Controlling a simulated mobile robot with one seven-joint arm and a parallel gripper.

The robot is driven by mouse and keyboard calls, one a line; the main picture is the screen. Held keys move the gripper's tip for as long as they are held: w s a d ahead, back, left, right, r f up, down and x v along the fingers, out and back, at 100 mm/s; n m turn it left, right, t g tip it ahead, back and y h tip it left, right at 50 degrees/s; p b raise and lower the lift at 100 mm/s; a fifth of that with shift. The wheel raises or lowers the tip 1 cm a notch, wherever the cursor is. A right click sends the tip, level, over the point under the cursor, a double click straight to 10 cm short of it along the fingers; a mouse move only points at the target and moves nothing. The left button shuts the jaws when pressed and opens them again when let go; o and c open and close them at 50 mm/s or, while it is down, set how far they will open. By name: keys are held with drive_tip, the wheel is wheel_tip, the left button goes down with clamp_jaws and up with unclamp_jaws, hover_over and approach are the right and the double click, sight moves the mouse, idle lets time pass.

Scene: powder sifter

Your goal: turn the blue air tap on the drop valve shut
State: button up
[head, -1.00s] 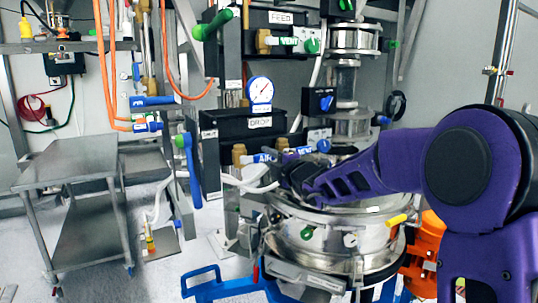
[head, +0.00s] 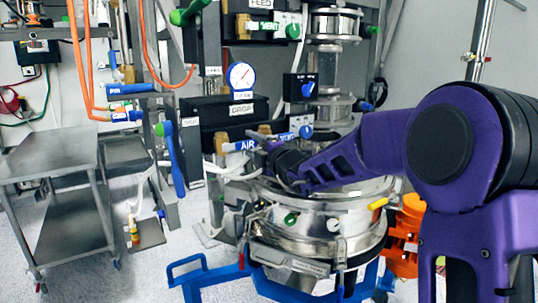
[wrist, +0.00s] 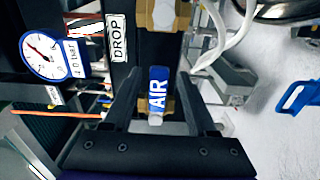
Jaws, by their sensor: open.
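The blue air tap handle (head: 238,146), marked AIR, is on the drop valve, below the black box labelled DROP (head: 242,111). In the wrist view the blue handle (wrist: 157,88) lies lengthwise between the two dark fingers of my gripper (wrist: 159,76), with a gap on each side. A brass fitting shows behind the handle. In the head view my gripper (head: 262,143) is just to the right of the handle, its tips partly hidden by its own body. My gripper is open and holds nothing.
A round gauge (head: 241,75) stands above the drop box. A second blue-and-white labelled handle (head: 287,138) and a black box with a blue knob (head: 301,88) are close to my gripper. The shiny round vessel (head: 320,235) lies below my arm. White hoses (wrist: 228,40) run right of the tap.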

drive_tip(key=v, duration=1.6)
drive_tip(key=shift+s, duration=0.25)
drive_tip(key=shift+d+r, duration=0.1)
